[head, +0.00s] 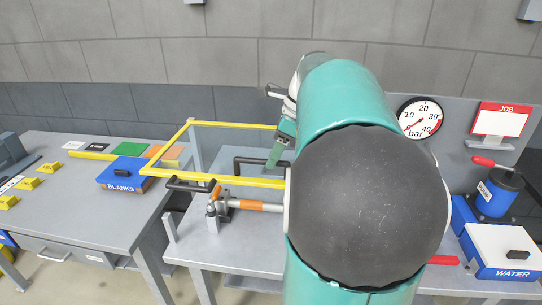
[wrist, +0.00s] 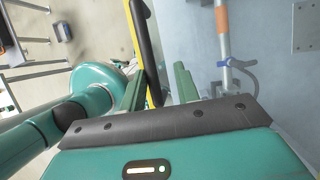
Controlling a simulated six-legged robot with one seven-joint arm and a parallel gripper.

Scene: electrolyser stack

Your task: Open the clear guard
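The clear guard has a yellow frame (head: 225,180) with see-through panels and stands over the middle bench. In the wrist view a black handle (wrist: 147,45) and a strip of yellow frame (wrist: 154,92) run between my fingers' lines. My gripper (head: 276,155) hangs over the guard, right of the front handle, partly hidden by my arm. Its two green fingers are apart in the wrist view (wrist: 160,80). I cannot tell whether either finger touches the handle.
An orange-and-grey rod (head: 245,204) lies under the guard. A blue BLANKS box (head: 122,178) is on the left bench. A pressure gauge (head: 420,117), JOB sign (head: 502,118), blue pump (head: 497,195) and WATER box (head: 505,250) are at right. My arm hides the middle.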

